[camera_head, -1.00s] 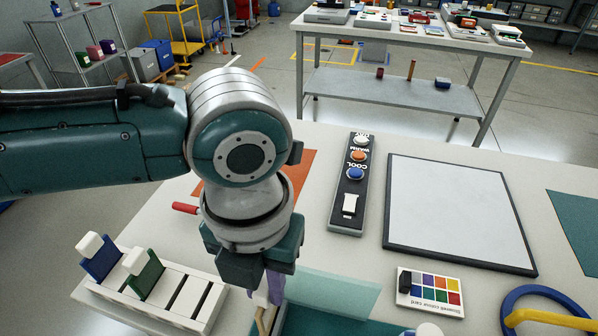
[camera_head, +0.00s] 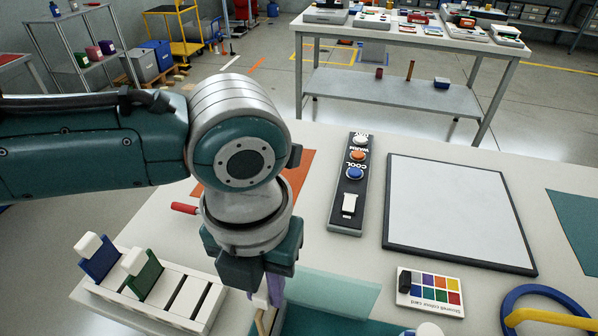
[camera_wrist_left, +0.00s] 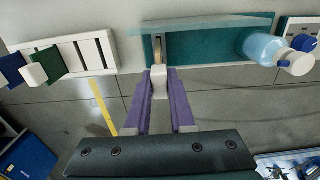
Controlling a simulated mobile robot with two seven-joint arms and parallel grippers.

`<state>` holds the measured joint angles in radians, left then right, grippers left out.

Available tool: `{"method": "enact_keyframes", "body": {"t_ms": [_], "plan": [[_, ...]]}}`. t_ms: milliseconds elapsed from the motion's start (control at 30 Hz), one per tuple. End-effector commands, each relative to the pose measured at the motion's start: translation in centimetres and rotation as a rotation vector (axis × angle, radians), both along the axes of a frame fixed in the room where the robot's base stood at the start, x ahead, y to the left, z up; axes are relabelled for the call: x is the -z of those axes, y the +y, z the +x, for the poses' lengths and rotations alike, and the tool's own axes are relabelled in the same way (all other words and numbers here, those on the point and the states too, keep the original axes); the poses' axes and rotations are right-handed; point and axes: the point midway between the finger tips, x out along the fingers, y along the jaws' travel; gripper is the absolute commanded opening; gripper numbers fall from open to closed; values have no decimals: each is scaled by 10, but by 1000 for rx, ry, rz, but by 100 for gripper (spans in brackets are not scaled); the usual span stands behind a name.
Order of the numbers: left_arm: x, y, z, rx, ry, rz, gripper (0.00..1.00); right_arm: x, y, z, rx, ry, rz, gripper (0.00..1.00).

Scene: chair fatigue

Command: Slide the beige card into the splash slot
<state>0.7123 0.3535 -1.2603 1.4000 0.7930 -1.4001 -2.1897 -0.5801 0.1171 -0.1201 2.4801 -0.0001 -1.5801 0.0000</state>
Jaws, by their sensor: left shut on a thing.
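My left gripper (camera_head: 262,292), with purple fingers, points down at the table's front edge. In the left wrist view the fingers (camera_wrist_left: 160,88) are shut on the white grip of the beige card (camera_wrist_left: 158,50). The card shows nearly edge-on, beside the teal base (camera_wrist_left: 205,48) under the clear splash panel (camera_wrist_left: 210,24). In the head view the beige card (camera_head: 264,318) is mostly cut off and hidden by the gripper. The splash panel (camera_head: 325,291) lies just right of it. I cannot tell whether the card's edge is inside a slot. My right gripper is not in view.
A white slotted rack (camera_head: 128,303) at left holds a blue card (camera_head: 100,262) and a green card (camera_head: 145,279). A bottle (camera_wrist_left: 264,48) stands on the teal base. A button panel (camera_head: 346,190), a whiteboard (camera_head: 450,210) and a colour chart (camera_head: 430,290) lie further right.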

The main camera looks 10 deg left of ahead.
Motion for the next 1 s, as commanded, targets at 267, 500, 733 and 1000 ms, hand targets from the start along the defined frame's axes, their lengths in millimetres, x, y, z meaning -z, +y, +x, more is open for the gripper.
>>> {"method": "enact_keyframes", "body": {"t_ms": [267, 500, 733, 1000], "plan": [[8, 0, 0, 0, 0, 0, 0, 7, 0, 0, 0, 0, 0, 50], [14, 0, 0, 1, 1, 0, 0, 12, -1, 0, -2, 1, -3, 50], [20, 0, 0, 1, 1, 0, 0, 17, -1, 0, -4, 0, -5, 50], [27, 0, 0, 1, 0, 0, 0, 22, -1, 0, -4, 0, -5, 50]]}}
